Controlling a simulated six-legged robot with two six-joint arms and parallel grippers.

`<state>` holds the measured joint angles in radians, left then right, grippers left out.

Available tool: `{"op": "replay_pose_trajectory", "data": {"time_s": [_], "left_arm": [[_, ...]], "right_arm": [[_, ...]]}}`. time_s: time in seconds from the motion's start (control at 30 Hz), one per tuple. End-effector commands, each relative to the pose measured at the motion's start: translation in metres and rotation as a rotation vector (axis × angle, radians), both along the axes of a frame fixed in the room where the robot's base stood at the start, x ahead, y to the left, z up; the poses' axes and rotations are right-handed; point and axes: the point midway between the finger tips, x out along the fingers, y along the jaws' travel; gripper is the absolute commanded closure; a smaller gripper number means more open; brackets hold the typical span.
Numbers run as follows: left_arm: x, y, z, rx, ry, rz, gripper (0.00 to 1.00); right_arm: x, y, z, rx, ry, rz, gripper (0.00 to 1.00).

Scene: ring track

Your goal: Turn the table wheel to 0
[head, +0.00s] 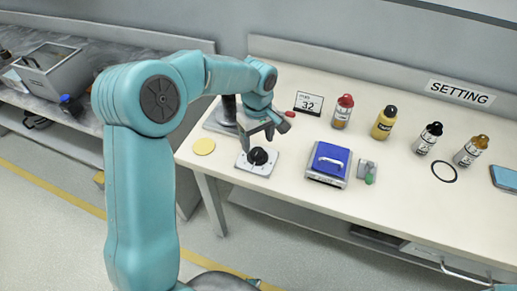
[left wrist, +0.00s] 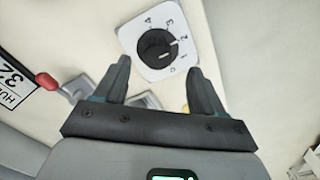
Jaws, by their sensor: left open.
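The table wheel is a black round knob (head: 258,156) on a white square plate (head: 246,168) near the table's front edge. In the left wrist view the knob (left wrist: 156,48) is at the top centre, and its plate (left wrist: 130,37) bears the numbers 0 to 4. A pale mark on the knob faces the side with 1 and 2; I cannot tell exactly which number it meets. My left gripper (head: 262,131) is open, just behind and above the knob. In the wrist view its fingers (left wrist: 160,68) are apart and the knob shows beyond their tips, not gripped. My right gripper is not in view.
A blue-topped device (head: 328,161) and a small green-knobbed fixture (head: 367,172) stand right of the dial. A black ring (head: 444,172) lies farther right.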

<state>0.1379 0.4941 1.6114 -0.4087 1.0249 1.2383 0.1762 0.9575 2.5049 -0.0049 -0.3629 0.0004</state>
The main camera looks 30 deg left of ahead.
Motion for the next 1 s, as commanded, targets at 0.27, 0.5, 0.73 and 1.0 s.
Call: {"op": "replay_pose_trajectory", "data": {"time_s": [0.27,0.5,0.73,1.0], "left_arm": [[0.002,0.0,-0.045,0.0,0.002,0.0,0.3],[0.004,0.0,-0.053,0.0,0.0,0.0,0.3],[0.004,0.0,-0.053,0.0,0.0,0.0,0.56],[0.004,0.0,-0.052,0.0,0.0,-0.004,0.86]], "right_arm": [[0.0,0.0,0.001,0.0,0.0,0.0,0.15],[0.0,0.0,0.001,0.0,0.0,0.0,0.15],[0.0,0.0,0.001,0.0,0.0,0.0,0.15],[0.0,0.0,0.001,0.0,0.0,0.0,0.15]]}}
